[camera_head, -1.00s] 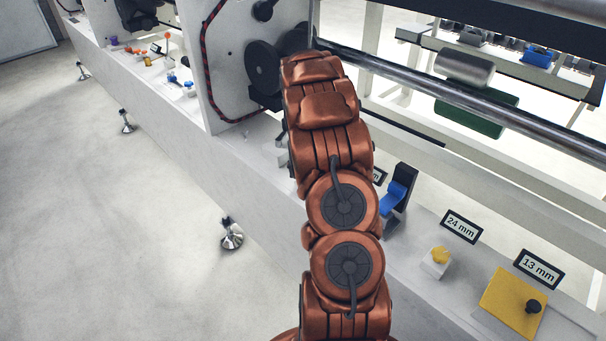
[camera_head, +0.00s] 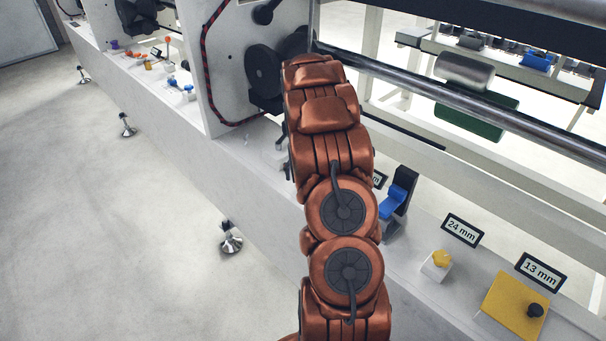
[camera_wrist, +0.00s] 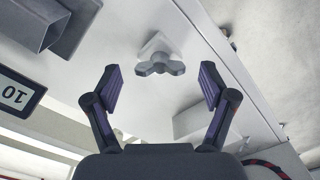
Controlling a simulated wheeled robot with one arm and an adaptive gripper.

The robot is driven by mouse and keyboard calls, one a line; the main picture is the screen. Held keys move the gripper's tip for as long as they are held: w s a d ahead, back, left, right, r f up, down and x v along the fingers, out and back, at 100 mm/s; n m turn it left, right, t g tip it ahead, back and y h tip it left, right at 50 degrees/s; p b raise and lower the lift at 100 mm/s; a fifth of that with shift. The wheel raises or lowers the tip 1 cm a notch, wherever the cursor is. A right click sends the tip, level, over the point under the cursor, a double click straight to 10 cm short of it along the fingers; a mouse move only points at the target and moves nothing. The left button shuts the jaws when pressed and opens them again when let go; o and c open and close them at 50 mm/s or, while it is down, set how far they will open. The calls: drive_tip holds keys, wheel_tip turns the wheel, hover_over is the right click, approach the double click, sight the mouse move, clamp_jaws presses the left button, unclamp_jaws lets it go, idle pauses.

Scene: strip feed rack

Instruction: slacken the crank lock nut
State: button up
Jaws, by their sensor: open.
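In the wrist view a grey lobed knob (camera_wrist: 160,66), which looks like a hand nut, sits on a small pale base on the white ledge. I cannot tell for sure that it is the crank lock nut. My gripper (camera_wrist: 158,78) is open and empty, one dark finger on each side of the knob in the picture. The gap in depth between fingers and knob is hard to judge, and no contact shows. In the head view my arm hides most of the gripper.
A "10" label (camera_wrist: 16,95) and a grey block (camera_wrist: 38,22) stand left in the wrist view. In the head view, a blue-and-black clamp (camera_head: 397,200), a yellow knob (camera_head: 441,259) and a yellow plate (camera_head: 512,304) line the ledge. A black wheel (camera_head: 262,72) is on the upright panel.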

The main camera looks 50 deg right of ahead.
wheel_tip(320, 180, up, 12)
idle(0.8)
idle(0.4)
drive_tip(key=s+a+r+n+p, duration=0.1)
drive_tip(key=s+a+r, duration=0.2)
drive_tip(key=a, duration=0.5)
drive_tip(key=s+a+r+n+p, duration=0.1)
drive_tip(key=s+a+r+n, duration=0.2)
drive_tip(key=a, duration=0.5)
drive_tip(key=s+a+r+p, duration=0.2)
drive_tip(key=s+a+r, duration=0.15)
drive_tip(key=a, duration=0.45)
drive_tip(key=s+a+r+n+g+p, duration=0.1)
drive_tip(key=s+a+n, duration=0.1)
drive_tip(key=s+a, duration=0.5)
drive_tip(key=s+a+n+p, duration=0.1)
drive_tip(key=s+a, duration=0.5)
drive_tip(key=s, duration=0.7)
drive_tip(key=shift+s+a+r+n+g+p, duration=0.3)
drive_tip(key=shift+s+a+r+n+g, duration=0.1)
drive_tip(key=shift+n, duration=0.5)
